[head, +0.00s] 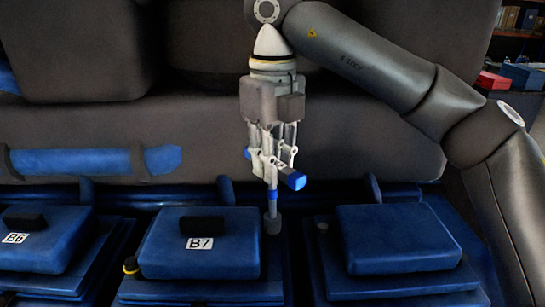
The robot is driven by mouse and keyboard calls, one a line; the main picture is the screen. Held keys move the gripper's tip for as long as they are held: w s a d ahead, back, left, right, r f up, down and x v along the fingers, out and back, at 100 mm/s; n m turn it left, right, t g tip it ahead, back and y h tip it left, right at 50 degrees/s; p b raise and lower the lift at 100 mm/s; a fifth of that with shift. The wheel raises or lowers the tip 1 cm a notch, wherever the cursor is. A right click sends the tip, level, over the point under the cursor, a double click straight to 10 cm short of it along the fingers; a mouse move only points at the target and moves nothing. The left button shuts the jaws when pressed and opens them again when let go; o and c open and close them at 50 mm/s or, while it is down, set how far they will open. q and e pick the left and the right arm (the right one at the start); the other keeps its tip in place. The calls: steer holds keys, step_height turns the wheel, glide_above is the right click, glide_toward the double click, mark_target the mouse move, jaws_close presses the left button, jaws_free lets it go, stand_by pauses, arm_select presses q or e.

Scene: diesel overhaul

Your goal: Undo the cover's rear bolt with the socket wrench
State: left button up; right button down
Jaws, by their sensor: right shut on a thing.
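My right gripper (272,160) points straight down and is shut on the socket wrench, whose blue handle end (293,180) sticks out to the right. The wrench's shaft hangs upright, with a blue band and a dark grey socket (272,223) at its lower end. The socket is at the rear right corner of the blue cover marked B7 (200,250). The rear bolt is not visible; I cannot tell whether the socket sits on it. My left gripper is out of view.
A cover marked B6 (45,240) stands to the left and an unmarked blue cover (395,238) to the right, with a small bolt (322,228) at its left side. The large dark engine body (345,150) rises behind. Shelves with boxes (518,75) are at far right.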

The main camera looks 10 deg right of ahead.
steer(key=n, duration=0.2)
steer(key=n+p, duration=0.1)
steer(key=shift+r+n, duration=0.2)
steer(key=shift+n, duration=0.2)
steer(key=n+p, duration=0.1)
steer(key=n, duration=0.3)
steer(key=shift+n+p, duration=0.3)
steer(key=shift+p, duration=0.1)
steer(key=n+p, duration=0.1)
steer(key=n, duration=0.3)
steer(key=shift+n, duration=0.3)
steer(key=n+p, duration=0.1)
steer(key=n, duration=0.2)
steer(key=shift+n, duration=0.3)
steer(key=n+p, duration=0.1)
steer(key=n, duration=0.5)
steer(key=shift+n, duration=0.4)
steer(key=n, duration=0.4)
steer(key=shift+w+n, duration=0.1)
steer(key=shift+n, duration=0.2)
steer(key=n, duration=0.3)
steer(key=shift+r+n, duration=0.1)
steer(key=shift+n, duration=0.2)
